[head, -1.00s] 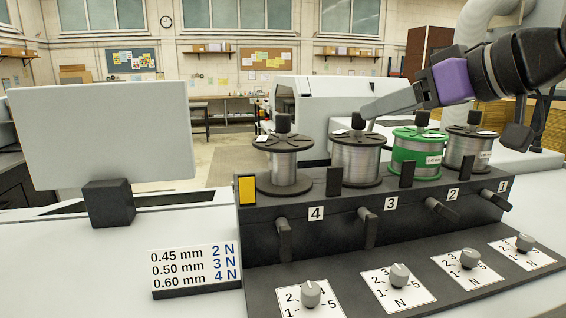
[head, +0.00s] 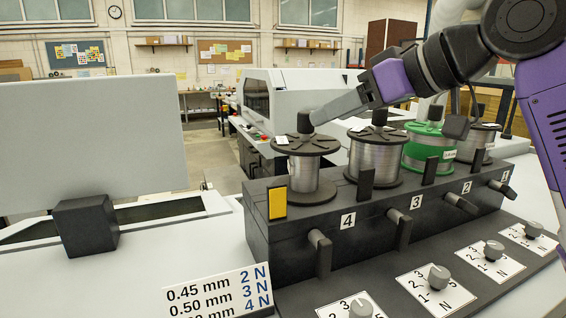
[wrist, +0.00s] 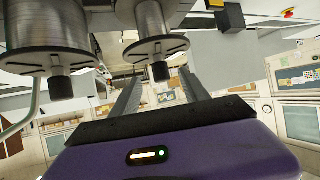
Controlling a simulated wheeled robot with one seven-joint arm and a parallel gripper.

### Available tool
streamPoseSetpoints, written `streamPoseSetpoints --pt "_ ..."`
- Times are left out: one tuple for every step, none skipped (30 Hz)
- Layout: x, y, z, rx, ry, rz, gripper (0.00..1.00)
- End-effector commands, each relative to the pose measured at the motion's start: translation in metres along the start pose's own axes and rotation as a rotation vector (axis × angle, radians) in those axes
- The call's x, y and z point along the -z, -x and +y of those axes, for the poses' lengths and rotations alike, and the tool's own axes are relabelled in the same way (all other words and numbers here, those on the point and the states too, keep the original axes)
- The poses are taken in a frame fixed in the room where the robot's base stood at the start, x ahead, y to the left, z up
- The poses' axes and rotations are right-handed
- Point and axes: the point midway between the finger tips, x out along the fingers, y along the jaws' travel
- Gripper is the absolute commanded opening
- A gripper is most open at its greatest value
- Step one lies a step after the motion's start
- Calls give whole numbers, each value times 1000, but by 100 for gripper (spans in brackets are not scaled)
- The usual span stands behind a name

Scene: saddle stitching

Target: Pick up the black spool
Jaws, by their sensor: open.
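Three black-flanged spools of silver wire stand upright on the black rack: one at position 4 (head: 317,174), one at position 3 (head: 375,160) and one at position 1 (head: 476,138). A green-flanged spool (head: 412,156) stands at position 2. My gripper (head: 314,119) reaches in from the right, its finger end by the top knob of the spool at 4. In the wrist view, upside down, its fingers (wrist: 160,92) are apart and empty. The spool at 4 (wrist: 150,20) shows beyond them, its knob in line with the gap. The spool at 3 (wrist: 40,35) is beside it.
The black rack (head: 286,232) has lever handles in front and upright black tabs between spools. A panel with dials (head: 437,278) lies in front. A wire-size sign (head: 216,290) and a grey screen (head: 90,140) are at left.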

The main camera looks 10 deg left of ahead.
Motion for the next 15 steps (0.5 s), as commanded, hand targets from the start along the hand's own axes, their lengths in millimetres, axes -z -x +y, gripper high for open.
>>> streamPoseSetpoints --pt "1 -4 0 1 -1 -1 53" --pt "1 -6 0 1 -1 -1 53" --pt "1 -10 0 1 -2 -1 53" --pt "1 -14 0 2 -3 -2 53" --pt "1 -17 0 2 -3 -2 53" --pt "1 -21 0 2 -3 -1 53" --pt "1 -24 0 2 -2 -1 53" --pt "2 -26 0 2 -2 -2 53" --pt "3 -30 0 1 -2 -2 53" --pt "4 -33 0 1 -2 -1 53" --pt "5 -37 0 1 -2 -2 53" --pt "6 -43 0 1 -2 -3 53" --pt "7 -47 0 1 -1 -2 53" --pt "7 -52 0 2 -1 -3 53" --pt "7 -58 0 2 -1 -2 53"
